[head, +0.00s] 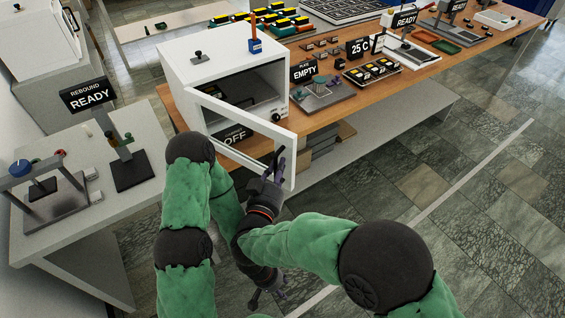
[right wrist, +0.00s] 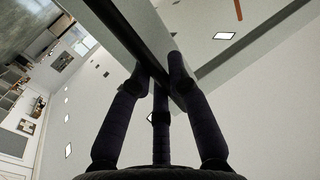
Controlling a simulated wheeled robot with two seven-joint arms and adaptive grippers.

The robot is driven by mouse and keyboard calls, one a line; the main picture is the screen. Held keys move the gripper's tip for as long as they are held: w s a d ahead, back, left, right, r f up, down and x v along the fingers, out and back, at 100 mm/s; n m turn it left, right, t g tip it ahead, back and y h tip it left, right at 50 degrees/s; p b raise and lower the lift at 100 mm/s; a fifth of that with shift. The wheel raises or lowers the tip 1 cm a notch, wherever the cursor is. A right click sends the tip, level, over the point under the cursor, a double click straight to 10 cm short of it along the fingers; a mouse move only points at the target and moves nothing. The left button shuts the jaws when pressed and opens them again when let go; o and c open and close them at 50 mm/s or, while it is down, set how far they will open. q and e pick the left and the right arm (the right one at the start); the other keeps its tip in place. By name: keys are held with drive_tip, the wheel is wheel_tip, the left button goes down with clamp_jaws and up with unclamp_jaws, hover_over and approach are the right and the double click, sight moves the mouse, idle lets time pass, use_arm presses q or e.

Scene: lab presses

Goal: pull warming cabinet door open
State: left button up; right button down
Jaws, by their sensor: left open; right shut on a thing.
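The white warming cabinet (head: 200,62) stands at the left end of the wooden bench in the head view. Its white-framed door (head: 240,125) is partly open, swung out toward me, and the dark interior with a shelf shows. My right gripper (head: 274,168) is at the door's free edge, shut on the dark door handle (head: 279,157). In the right wrist view, the fingers (right wrist: 160,75) close around a dark bar (right wrist: 135,45) along the pale door. My left gripper (head: 268,293) is low above the floor, open, empty and partly hidden by my arm.
A sign reading OFF (head: 235,138) shows through the door frame. Right of the cabinet are an EMPTY sign (head: 304,71), a small press (head: 320,92) and a tray of dark pieces (head: 372,72). A grey table (head: 60,235) stands at left. Tiled floor right of my arms is clear.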

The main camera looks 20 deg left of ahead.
drive_tip(key=shift+s+a, duration=0.1)
drive_tip(key=shift+s, duration=0.25)
drive_tip(key=shift+f, duration=0.1)
drive_tip(key=c, duration=1.1)
unclamp_jaws()
drive_tip(key=shift+c, duration=0.2)
wheel_tip(320, 180, up, 10)
drive_tip(key=shift+r, duration=0.1)
